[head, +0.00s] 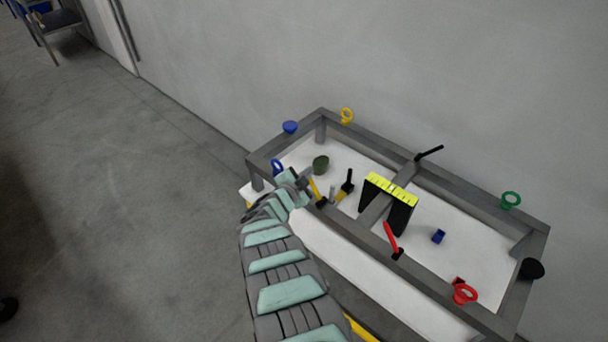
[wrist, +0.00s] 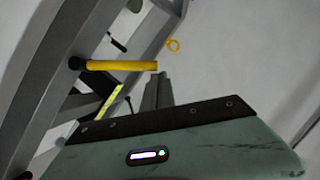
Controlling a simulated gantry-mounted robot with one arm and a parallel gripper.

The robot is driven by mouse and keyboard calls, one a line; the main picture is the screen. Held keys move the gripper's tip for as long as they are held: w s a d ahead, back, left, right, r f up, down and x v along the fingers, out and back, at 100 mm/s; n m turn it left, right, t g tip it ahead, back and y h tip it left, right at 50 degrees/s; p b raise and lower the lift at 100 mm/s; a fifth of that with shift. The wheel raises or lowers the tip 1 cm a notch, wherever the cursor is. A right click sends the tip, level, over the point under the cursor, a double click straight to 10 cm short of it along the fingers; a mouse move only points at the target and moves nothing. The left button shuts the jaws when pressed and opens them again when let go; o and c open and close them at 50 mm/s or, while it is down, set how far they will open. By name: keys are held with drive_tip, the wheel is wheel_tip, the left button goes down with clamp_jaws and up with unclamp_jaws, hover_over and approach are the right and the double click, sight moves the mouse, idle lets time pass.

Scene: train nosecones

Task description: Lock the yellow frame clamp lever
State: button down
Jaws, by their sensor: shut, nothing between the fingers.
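The yellow clamp lever (head: 315,189) stands on the near rail of the grey frame (head: 350,213), with its black pivot end (head: 321,202) at the rail. In the wrist view the yellow lever (wrist: 122,65) lies across the picture, its black end at the left against the grey rail. My gripper (head: 303,178) is by the lever's free end in the head view. In the wrist view my gripper (wrist: 158,90) has its fingers together and empty, just below the lever's free end. I cannot tell whether they touch the lever.
A red lever (head: 391,237) is farther right on the near rail, and a black lever (head: 430,152) is on the far rail. A black block with a yellow top (head: 391,187) straddles the crossbar. A yellow ring (head: 347,116) is at the back corner.

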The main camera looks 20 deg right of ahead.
drive_tip(key=shift+a, duration=0.15)
wheel_tip(320, 180, up, 4)
drive_tip(key=s+d+p, duration=0.2)
drive_tip(key=p, duration=0.5)
drive_tip(key=f+p+v, duration=0.1)
drive_tip(key=v, duration=0.8)
drive_tip(key=shift+s, duration=0.4)
